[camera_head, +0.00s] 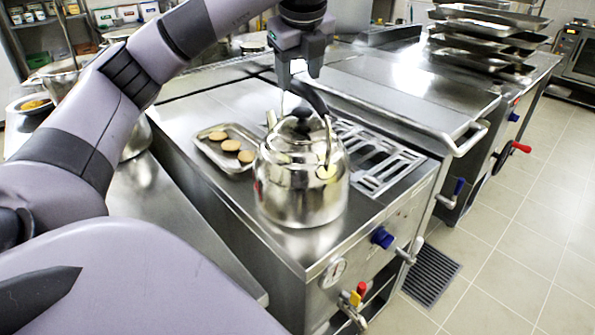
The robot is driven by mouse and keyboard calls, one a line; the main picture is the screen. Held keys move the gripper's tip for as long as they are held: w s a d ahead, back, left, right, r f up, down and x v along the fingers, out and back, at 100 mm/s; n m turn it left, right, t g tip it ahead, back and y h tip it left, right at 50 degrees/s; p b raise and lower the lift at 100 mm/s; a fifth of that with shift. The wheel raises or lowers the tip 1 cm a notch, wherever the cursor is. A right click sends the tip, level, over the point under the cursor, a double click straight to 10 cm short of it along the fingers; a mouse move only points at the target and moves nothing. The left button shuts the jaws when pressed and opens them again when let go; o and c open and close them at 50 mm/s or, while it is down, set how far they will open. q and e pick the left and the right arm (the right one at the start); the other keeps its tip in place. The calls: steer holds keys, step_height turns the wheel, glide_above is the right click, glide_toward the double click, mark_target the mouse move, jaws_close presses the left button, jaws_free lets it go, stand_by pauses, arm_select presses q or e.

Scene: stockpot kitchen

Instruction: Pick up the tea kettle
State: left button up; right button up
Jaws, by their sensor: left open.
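A shiny steel tea kettle (296,181) stands upright on the steel stove top, near its front edge. My right gripper is out of the picture.
A small metal tray (212,160) with several round brown patties lies left of the kettle. A grate (385,165) is to its right. A rail (400,122) runs behind it. Stacked trays (490,35) stand at the back right. Knobs and valves project from the stove front.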

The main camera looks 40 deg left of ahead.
arm_select(q)
steer(key=p+x, duration=0.1)
steer(key=x, duration=0.5)
steer(key=shift+d, duration=0.15)
jaws_close()
steer(key=shift+s+f, duration=0.1)
steer(key=shift+f, duration=0.05)
stand_by(0.9)
